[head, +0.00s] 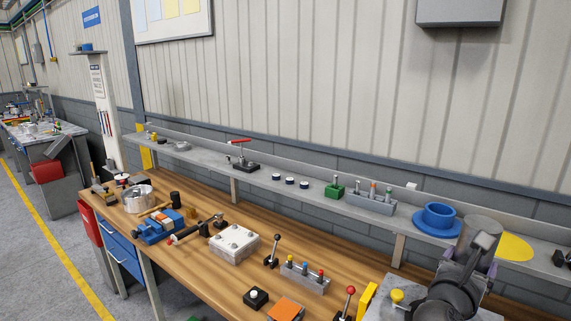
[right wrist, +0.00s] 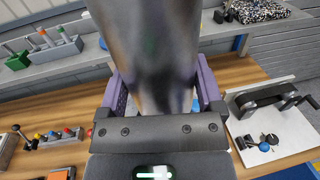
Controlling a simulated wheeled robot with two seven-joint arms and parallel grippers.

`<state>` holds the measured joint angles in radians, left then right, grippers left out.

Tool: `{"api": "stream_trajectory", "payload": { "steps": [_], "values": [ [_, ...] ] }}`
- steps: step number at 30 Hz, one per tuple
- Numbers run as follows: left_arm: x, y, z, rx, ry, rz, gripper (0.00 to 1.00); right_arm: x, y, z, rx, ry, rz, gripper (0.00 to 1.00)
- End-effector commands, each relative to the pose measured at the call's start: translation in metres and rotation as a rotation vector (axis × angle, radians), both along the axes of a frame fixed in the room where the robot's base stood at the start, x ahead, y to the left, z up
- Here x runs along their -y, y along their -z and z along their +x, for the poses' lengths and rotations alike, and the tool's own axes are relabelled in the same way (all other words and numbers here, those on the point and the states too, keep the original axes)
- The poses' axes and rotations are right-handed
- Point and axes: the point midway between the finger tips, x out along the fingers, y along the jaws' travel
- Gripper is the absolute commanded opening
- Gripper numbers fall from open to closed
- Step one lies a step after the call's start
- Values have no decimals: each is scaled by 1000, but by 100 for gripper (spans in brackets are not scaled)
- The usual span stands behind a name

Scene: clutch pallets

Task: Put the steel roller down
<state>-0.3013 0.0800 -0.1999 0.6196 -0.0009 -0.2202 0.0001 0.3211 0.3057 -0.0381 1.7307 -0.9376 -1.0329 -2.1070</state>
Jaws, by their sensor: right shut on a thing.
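The steel roller (head: 481,230) is a grey cylinder at the right of the head view. My right gripper (head: 482,251) is shut around it, with dark arm links below. In the right wrist view the roller (right wrist: 150,48) is large, shiny and slightly tilted, between the purple fingers of the right gripper (right wrist: 160,85). It appears in front of the grey shelf (head: 335,206); I cannot tell whether its hidden lower end touches anything. My left gripper is in neither view.
A blue flanged ring (head: 437,218) and a yellow disc (head: 515,247) lie on the shelf beside the roller. A green block (head: 334,188) and a grey peg holder (head: 371,202) stand further left. The wooden bench (head: 205,281) below holds a white plate (head: 235,244) and tools.

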Motion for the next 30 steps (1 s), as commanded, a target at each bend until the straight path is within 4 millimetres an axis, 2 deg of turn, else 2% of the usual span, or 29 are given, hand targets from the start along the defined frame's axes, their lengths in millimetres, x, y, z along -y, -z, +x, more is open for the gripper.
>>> {"api": "stream_trajectory", "payload": {
  "steps": [1, 5, 11, 14, 18, 21, 25, 30],
  "values": [
    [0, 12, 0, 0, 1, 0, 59, -6, 14, -1, 0, -26, -1, 0],
    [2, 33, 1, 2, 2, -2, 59, -26, 41, -6, -2, -113, -1, 0],
    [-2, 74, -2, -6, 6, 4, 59, -71, 96, -21, -3, -299, -1, 0],
    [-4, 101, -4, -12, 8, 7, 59, -102, 133, -35, -6, -423, 1, 0],
    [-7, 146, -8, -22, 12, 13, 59, -153, 190, -66, -10, -630, 5, 0],
    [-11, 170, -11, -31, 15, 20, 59, -185, 217, -90, -7, -760, 5, 0],
    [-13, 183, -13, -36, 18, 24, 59, -207, 229, -109, -2, -852, 1, 0],
    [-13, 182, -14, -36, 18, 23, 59, -212, 226, -114, 2, -875, -1, 0]
  ]
}}
